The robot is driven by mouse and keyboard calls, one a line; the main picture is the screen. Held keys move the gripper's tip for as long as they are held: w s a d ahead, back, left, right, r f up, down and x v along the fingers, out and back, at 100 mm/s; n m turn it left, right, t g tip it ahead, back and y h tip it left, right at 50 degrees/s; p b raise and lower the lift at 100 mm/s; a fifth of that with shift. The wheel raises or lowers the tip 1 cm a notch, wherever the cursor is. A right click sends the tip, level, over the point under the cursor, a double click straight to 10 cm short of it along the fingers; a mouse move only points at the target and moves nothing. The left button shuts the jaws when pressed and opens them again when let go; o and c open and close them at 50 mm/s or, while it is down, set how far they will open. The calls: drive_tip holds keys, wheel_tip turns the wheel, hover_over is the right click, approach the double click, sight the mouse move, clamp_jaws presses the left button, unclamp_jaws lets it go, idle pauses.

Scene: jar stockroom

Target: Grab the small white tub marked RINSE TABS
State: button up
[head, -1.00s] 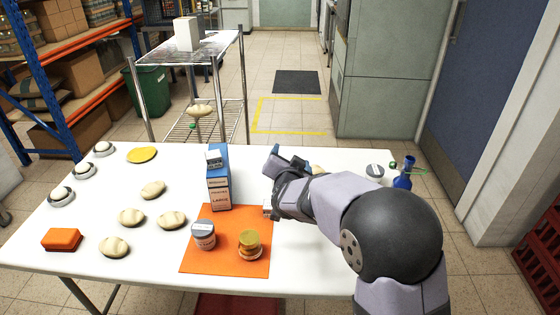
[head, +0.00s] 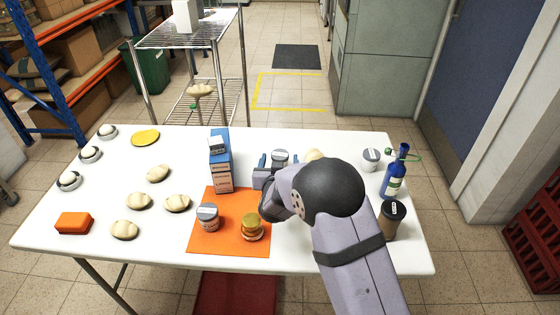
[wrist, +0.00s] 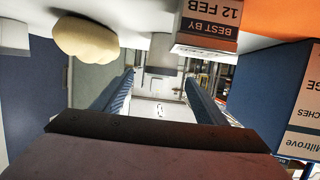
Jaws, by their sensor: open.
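A small pale tub with a grey lid (head: 280,156) stands upright on the white table, right of the blue carton. Its marking is too small to read in the head view. My gripper (head: 278,163) is open and level, its blue fingers to either side of or just short of this tub. In the wrist view, which is upside down, the open fingers (wrist: 157,97) frame a pale grey shape that may be this tub. Another white tub with a grey lid (head: 371,159) stands further right, its label unreadable too. I cannot tell which is marked RINSE TABS.
The blue carton (head: 221,168) stands close left of my gripper. A cream bun (wrist: 85,38) lies beside it. A labelled jar (head: 208,217) and a yellow-lidded jar (head: 252,227) stand on the orange mat (head: 230,249). A blue bottle (head: 393,182) and dark-lidded jar (head: 391,220) are right.

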sight(280, 155)
drive_tip(key=shift+p+x, duration=0.4)
drive_tip(key=shift+x, duration=2.2)
drive_tip(key=shift+s+f, duration=0.1)
drive_tip(key=shift+f, duration=0.05)
drive_tip(key=c, duration=1.2)
